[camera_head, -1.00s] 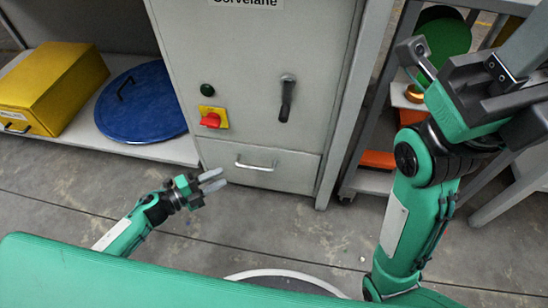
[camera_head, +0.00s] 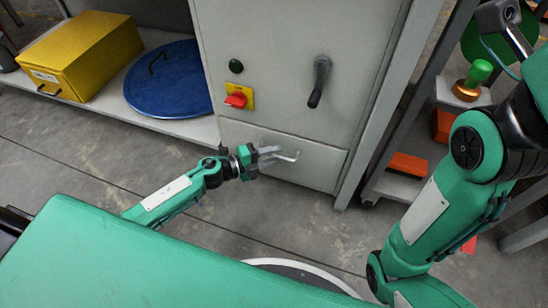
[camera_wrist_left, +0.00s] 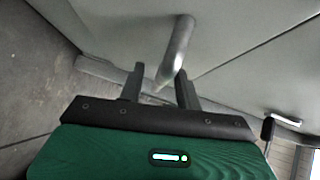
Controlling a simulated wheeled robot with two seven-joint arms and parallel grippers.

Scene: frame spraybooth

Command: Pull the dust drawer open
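The dust drawer (camera_head: 322,162) is the low grey panel at the bottom of the grey cabinet, and its front looks flush with the cabinet. Its pale bar handle (camera_head: 292,157) also shows in the left wrist view (camera_wrist_left: 178,48). My left gripper (camera_head: 272,155) is at the handle. In the left wrist view its fingers (camera_wrist_left: 160,82) are apart, with the near end of the handle between their tips. I cannot tell whether they touch it. My right arm rises at the right edge of the head view, and its fingers are not visible.
Above the drawer are a red knob on a yellow plate (camera_head: 236,99), a green button (camera_head: 236,66) and a black lever (camera_head: 319,82). A yellow box (camera_head: 85,55) and blue lid (camera_head: 168,85) are on the left shelf. Floor before the drawer (camera_head: 270,215) is clear.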

